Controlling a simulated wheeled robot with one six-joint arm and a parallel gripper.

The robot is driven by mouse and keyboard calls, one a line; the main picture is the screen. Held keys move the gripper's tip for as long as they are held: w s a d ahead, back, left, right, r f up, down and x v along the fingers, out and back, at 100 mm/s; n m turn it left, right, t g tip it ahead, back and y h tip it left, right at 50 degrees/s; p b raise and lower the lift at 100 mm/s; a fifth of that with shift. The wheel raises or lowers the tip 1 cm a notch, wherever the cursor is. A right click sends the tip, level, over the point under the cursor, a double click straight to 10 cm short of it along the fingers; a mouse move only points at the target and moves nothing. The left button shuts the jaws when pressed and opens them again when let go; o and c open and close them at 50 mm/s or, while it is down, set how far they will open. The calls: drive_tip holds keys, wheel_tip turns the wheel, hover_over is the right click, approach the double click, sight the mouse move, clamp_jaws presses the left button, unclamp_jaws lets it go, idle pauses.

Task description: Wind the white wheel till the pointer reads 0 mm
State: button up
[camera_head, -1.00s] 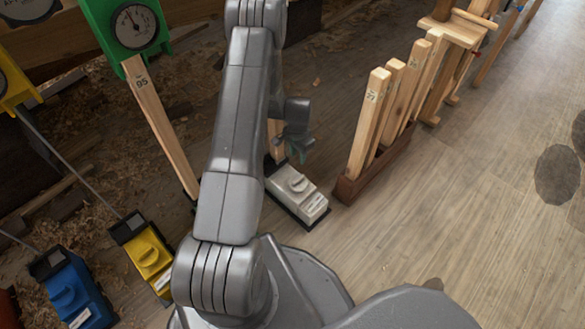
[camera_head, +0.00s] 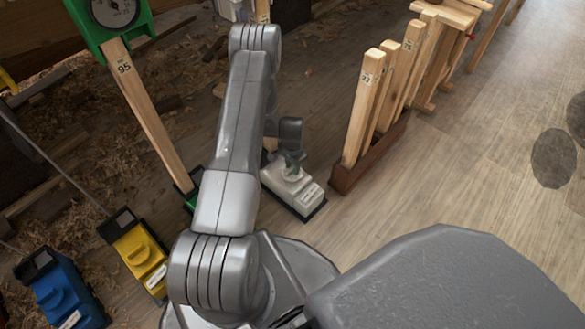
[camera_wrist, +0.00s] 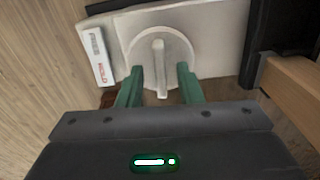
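The white wheel (camera_wrist: 137,45) is a round knob with a raised bar across it, on a white box (camera_wrist: 210,22) with a "FREE / HOLD" label at its side. In the head view the white box (camera_head: 309,201) stands on the floor, its wheel partly covered by my gripper (camera_head: 289,166). In the wrist view my gripper (camera_wrist: 159,84) is open, its green fingers on either side of the bar's near end, with gaps showing. I cannot tell whether they touch the wheel's face. A white housing (camera_head: 232,8) is cut off at the top; no pointer reading shows on it.
A rack (camera_head: 345,180) of upright wooden pieces stands right of the white box. A green gauge (camera_head: 115,12) on a post marked 95, a yellow box (camera_head: 140,258) and a blue box (camera_head: 65,298) stand to the left.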

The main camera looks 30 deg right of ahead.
drive_tip(key=shift+f, duration=0.1)
clamp_jaws()
drive_tip(key=shift+m, duration=0.3)
drive_tip(key=m+b, duration=0.2)
drive_tip(key=m, duration=0.2)
drive_tip(key=shift+m, duration=0.3)
drive_tip(key=m+b, duration=0.1)
drive_tip(key=m, duration=0.5)
drive_tip(key=shift+m+b, duration=0.3)
drive_tip(key=shift+b, duration=0.1)
unclamp_jaws()
